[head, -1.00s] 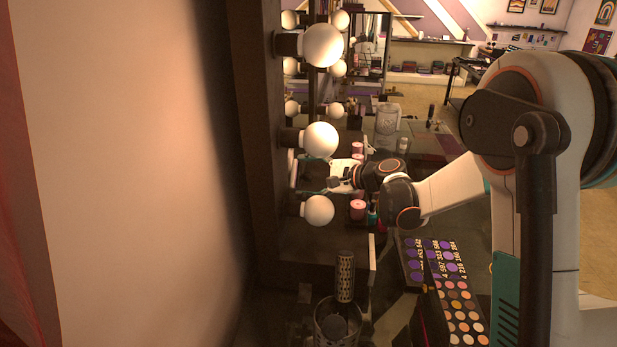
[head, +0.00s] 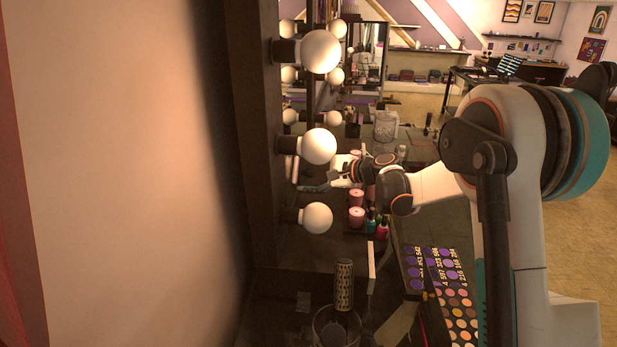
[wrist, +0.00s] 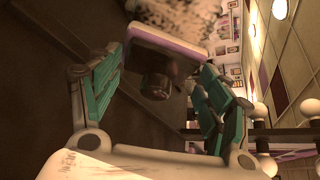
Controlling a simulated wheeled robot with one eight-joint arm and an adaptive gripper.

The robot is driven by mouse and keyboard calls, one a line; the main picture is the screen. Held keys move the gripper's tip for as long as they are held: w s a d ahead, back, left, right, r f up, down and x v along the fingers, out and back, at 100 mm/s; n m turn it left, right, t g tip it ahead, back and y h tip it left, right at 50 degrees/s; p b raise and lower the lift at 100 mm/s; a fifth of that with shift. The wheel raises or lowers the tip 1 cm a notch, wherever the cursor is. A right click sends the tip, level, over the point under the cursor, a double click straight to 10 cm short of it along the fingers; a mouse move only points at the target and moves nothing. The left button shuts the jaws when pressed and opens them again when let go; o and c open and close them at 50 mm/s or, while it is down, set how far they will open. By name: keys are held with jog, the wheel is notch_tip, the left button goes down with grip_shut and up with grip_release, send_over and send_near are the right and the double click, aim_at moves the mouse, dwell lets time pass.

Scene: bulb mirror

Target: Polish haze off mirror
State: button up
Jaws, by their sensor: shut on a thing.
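The mirror's dark frame (head: 250,130) stands at left centre in the head view, seen nearly edge-on, with round white bulbs along it. My gripper (head: 318,187) is beside the frame, between the middle and lower near bulbs. Whether the pad touches the glass is hidden.
Near bulbs (head: 321,52) stick out close to my arm. Pink jars (head: 356,216) and nail polish bottles (head: 382,229) stand below my wrist. A glass (head: 337,330), a patterned cylinder (head: 344,283) and a makeup palette (head: 455,300) are on the near tabletop.

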jog(key=w, duration=0.4)
jog(key=shift+s+a+b, duration=0.25)
jog(key=shift+s+b, duration=0.05)
jog(key=shift+s, duration=0.55)
jog(key=shift+s+a+b, duration=0.2)
jog(key=shift+s+b, duration=0.05)
jog(key=shift+s, duration=0.6)
jog(key=shift+s+a+b, duration=0.25)
jog(key=shift+s+b, duration=0.05)
jog(key=shift+s, duration=0.55)
jog(key=shift+s+a+b, duration=0.2)
jog(key=shift+s+a, duration=0.05)
jog(key=shift+s, duration=1.05)
jog(key=shift+s+a+b, duration=0.15)
jog(key=shift+s+a, duration=0.1)
jog(key=shift+s, duration=1)
jog(key=shift+r+p, duration=0.95)
jog(key=shift+r, duration=0.65)
jog(key=c, duration=0.4)
jog(key=shift+w, duration=0.15)
jog(key=w, duration=0.3)
jog(key=w+d, duration=0.1)
jog(key=w, duration=0.2)
jog(key=w+d+b, duration=0.1)
jog(key=w, duration=0.3)
jog(key=shift+w+d+f, duration=0.1)
